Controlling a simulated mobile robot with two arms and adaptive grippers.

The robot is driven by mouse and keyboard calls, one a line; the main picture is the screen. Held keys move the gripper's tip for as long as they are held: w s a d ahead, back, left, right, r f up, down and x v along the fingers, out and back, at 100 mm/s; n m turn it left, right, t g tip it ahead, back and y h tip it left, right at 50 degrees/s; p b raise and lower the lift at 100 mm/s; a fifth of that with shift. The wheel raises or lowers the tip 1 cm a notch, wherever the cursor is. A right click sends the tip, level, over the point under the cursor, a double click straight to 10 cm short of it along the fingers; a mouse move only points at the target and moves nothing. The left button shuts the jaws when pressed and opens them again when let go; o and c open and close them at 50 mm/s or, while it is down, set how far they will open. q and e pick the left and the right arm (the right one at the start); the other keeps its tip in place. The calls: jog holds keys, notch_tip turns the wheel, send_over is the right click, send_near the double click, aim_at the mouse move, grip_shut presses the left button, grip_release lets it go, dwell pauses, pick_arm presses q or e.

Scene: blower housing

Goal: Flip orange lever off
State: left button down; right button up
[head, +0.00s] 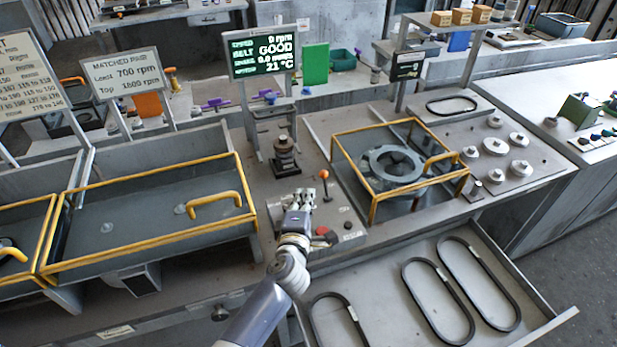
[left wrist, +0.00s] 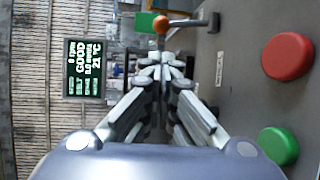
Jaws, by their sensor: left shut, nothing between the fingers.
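The lever with an orange ball tip (head: 324,174) stands up from the grey control panel, beside the yellow-framed housing. In the left wrist view the orange ball (left wrist: 160,23) and its dark rod show just beyond my fingertips, with the base to the right. My left gripper (head: 303,194) is over the panel, just left of and nearer than the lever. Its fingers (left wrist: 160,62) are closed together and empty. I cannot tell whether they touch the lever. My right gripper is not in view.
A red button (left wrist: 288,57) and a green button (left wrist: 279,145) are on the panel. The yellow-framed housing (head: 374,217) stands right of the lever, and a dark post (head: 284,155) left. The screen (head: 264,51) reads 0 rpm, GOOD. An open drawer (head: 545,322) holds belts.

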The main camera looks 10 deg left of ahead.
aim_at(326, 185)
pick_arm(q)
jog(key=x, duration=0.8)
jog(key=shift+w, duration=0.45)
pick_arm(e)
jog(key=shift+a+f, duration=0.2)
pick_arm(q)
jog(key=shift+b, duration=0.35)
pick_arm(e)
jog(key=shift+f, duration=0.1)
